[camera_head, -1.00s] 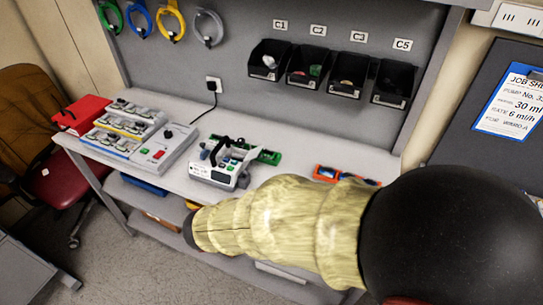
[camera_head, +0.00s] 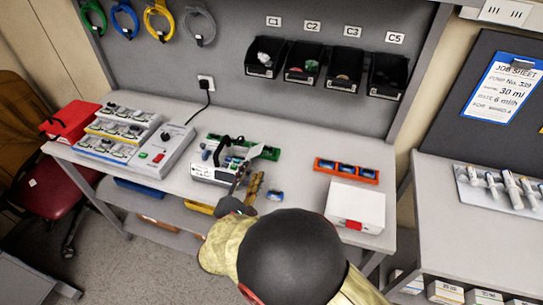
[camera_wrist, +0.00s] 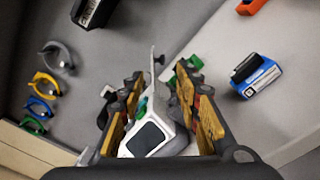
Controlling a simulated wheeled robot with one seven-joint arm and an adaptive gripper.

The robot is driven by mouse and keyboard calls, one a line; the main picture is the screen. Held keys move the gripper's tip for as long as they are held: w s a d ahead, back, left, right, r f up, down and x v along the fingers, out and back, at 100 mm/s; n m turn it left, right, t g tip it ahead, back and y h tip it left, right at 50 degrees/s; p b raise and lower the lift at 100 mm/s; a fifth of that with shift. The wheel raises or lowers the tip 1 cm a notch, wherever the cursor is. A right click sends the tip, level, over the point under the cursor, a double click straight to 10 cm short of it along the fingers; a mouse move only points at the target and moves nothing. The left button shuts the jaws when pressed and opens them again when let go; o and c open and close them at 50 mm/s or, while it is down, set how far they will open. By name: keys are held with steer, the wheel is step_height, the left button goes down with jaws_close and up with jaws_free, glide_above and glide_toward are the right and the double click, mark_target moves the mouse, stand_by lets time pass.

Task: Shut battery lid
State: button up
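The white infusion pump (camera_head: 208,174) with a dark screen lies on the bench by a green holder (camera_head: 266,153). In the wrist view the pump (camera_wrist: 145,138) shows between my fingers, beyond them. A pale thin flap, which looks like the battery lid (camera_wrist: 153,72), stands up from the pump; it also shows in the head view (camera_head: 254,152). My gripper (camera_wrist: 158,88) is open, with its orange-padded fingers apart on either side of the pump and flap. In the head view my gripper (camera_head: 246,184) is just right of the pump. Contact cannot be told.
A blue battery (camera_wrist: 252,76) lies loose on the bench, right of my gripper. An orange rack (camera_head: 346,170) of blue batteries and a white box (camera_head: 356,206) with a red latch stand farther right. A charger station (camera_head: 162,150) is at left. Black bins (camera_head: 335,72) hang behind.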

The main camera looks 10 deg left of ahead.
mark_target(257, 153)
steer(key=shift+w+d+b, duration=0.2)
steer(key=shift+w+b, duration=0.6)
steer(key=shift+w, duration=3.05)
steer(key=shift+c, duration=1.4)
jaws_close()
